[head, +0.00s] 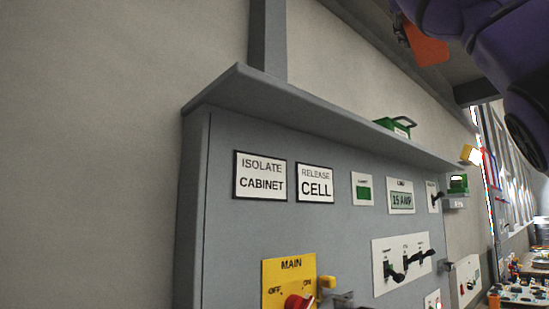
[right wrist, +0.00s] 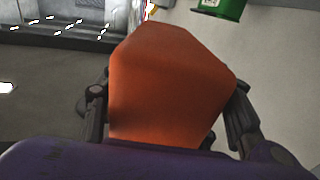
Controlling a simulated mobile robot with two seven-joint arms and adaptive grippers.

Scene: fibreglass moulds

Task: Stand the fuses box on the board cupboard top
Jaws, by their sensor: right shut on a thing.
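My right gripper (right wrist: 172,92) is shut on a plain orange box, which looks like the fuses box (right wrist: 165,65). No label shows on it. In the head view the orange box (head: 428,47) hangs at the upper right, below my purple arm and higher in the picture than the cupboard top. The grey board cupboard (head: 225,230) fills the middle of the head view. Its top (head: 300,112) is a grey overhanging slab seen from below its edge, so its upper surface is hidden. My left gripper is not in view.
A green box with a dark handle (head: 396,127) stands on the right part of the cupboard top. The top's left and middle edge looks clear. A grey post (head: 267,45) rises behind it. A yellow thing (head: 471,154) is at its far right end.

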